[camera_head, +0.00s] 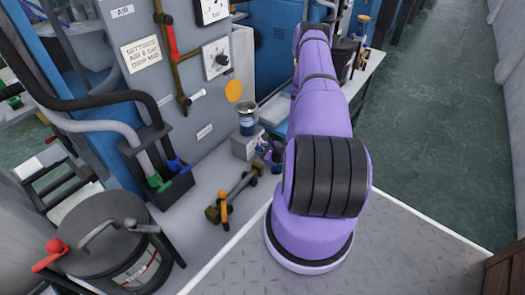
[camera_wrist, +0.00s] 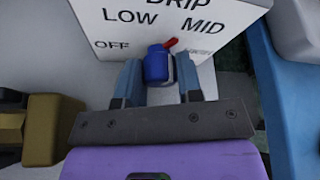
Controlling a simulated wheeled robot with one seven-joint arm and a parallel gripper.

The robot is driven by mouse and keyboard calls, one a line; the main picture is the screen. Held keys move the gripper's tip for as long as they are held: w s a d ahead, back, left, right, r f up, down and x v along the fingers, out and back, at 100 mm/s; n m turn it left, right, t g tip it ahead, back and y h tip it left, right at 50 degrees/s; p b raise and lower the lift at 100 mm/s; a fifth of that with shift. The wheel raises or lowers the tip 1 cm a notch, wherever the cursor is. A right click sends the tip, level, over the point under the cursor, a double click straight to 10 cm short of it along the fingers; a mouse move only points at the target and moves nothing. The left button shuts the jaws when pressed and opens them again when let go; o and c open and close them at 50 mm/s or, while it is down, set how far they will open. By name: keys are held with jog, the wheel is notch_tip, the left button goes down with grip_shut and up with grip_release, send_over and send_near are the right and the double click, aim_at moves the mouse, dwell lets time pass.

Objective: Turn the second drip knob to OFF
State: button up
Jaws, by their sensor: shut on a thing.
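In the wrist view, a white dial plate (camera_wrist: 110,28) is marked DRIP, LOW, MID and OFF, with OFF at the left. A faint label at the right is unreadable. A blue knob (camera_wrist: 157,66) sits in front of the plate. Its red pointer (camera_wrist: 171,43) points up and right, roughly toward MID and away from OFF. My gripper (camera_wrist: 158,76) has one blue-grey finger on each side of the knob and is shut on it.
A grey panel with white gauges (camera_head: 216,58) stands left of my arm. A bench below holds a dark lidded pot (camera_head: 105,235), a black hose holder (camera_head: 157,165) and a brass-ended bar (camera_head: 238,193). A blue body (camera_wrist: 285,100) stands close at right in the wrist view. The green floor (camera_head: 440,130) is clear.

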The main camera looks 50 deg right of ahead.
jog(key=shift+a+n+h, duration=0.1)
jog(key=shift+n+h, duration=0.4)
jog(key=shift+n, duration=0.2)
jog(key=o, duration=0.6)
jog(key=shift+o, duration=0.2)
jog(key=v, duration=1.1)
jog(key=shift+f, duration=0.2)
